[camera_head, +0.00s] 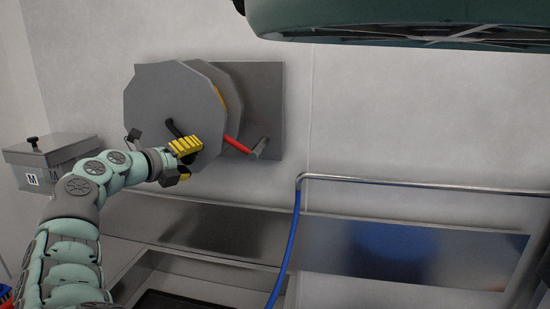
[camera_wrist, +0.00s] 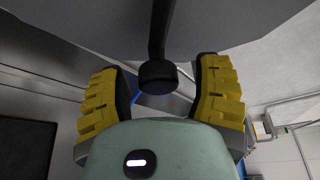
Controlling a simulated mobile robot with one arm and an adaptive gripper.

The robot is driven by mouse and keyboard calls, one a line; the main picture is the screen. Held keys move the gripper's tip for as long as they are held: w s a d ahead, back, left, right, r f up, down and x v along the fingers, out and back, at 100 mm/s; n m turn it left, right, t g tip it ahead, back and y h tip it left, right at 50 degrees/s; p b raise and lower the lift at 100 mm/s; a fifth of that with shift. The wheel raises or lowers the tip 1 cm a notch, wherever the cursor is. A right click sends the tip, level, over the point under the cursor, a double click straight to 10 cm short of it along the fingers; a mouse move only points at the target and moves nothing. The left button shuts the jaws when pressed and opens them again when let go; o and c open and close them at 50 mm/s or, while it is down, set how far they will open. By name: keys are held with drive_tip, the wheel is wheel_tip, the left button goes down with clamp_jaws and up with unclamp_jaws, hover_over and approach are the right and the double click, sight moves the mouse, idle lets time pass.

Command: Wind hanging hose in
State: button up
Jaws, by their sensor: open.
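A grey hose reel (camera_head: 165,95) with many-sided side plates is mounted on a wall plate. A dark crank arm (camera_head: 173,128) sticks out from its front plate. My gripper (camera_head: 190,161) is open beside the front plate, at the crank. In the wrist view the crank's black knob (camera_wrist: 157,76) shows between the yellow fingers of my gripper (camera_wrist: 160,88), with gaps on both sides. A blue hose (camera_head: 288,245) hangs down from the left end of a metal rail and leaves the picture at the bottom. Its lower end is out of view.
A red lever (camera_head: 237,146) with a grey end sticks out right of the reel. The metal rail (camera_head: 430,186) runs along the wall at right. A grey lidded box (camera_head: 52,158) marked M is at left. Below is a metal basin (camera_head: 215,273). A dark green body overhangs the top right.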

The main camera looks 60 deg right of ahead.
drive_tip(key=a+r, duration=0.2)
drive_tip(key=a, duration=0.9)
drive_tip(key=shift+s+a+r, duration=0.15)
drive_tip(key=shift+s+a, duration=0.1)
drive_tip(key=shift+a, duration=0.15)
